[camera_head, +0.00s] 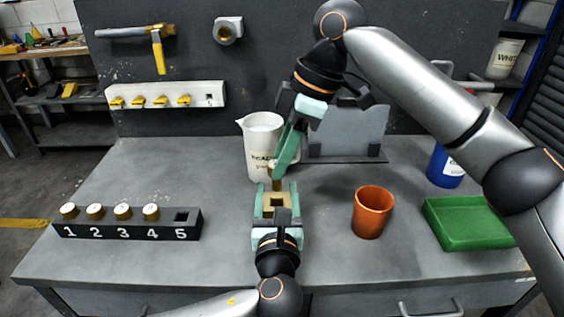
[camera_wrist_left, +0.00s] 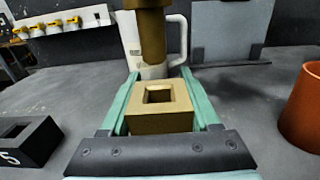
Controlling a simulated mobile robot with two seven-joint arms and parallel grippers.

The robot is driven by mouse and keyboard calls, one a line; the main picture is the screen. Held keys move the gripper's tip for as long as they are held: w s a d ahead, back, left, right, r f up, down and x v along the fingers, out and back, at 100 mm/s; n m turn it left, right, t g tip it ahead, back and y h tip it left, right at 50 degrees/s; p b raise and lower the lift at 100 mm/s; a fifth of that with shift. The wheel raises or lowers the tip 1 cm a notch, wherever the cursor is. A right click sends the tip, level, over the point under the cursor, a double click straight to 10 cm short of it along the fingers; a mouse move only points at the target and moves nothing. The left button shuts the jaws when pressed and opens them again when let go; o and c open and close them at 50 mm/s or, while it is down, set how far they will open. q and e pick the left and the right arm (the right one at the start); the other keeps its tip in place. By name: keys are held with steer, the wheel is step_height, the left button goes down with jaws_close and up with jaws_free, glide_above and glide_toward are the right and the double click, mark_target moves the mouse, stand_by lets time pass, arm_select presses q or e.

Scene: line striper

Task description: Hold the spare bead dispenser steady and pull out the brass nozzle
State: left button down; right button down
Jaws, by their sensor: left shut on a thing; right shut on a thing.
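The spare bead dispenser (camera_head: 268,214) is a tan block with a square socket in its top, at the middle of the bench. My left gripper (camera_head: 277,205) is shut on it, one teal finger on each side; the block also shows between the fingers in the left wrist view (camera_wrist_left: 160,122). The brass nozzle (camera_head: 275,176) hangs upright from my right gripper (camera_head: 279,166), which is shut on it. In the left wrist view the nozzle (camera_wrist_left: 152,38) is above and behind the open socket, clear of the block. Its top is cut off there.
A black rack (camera_head: 125,229) numbered 1 to 5 stands at left, with brass pieces in 1 to 4 and an empty square hole at 5. A white jug (camera_head: 260,140) stands close behind the grippers. An orange cup (camera_head: 371,212) and a green tray (camera_head: 466,224) are at right.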

steer(key=shift+r, duration=0.1)
arm_select(q)
steer(key=shift+c, duration=0.2)
jaws_free()
steer(key=shift+s, duration=0.1)
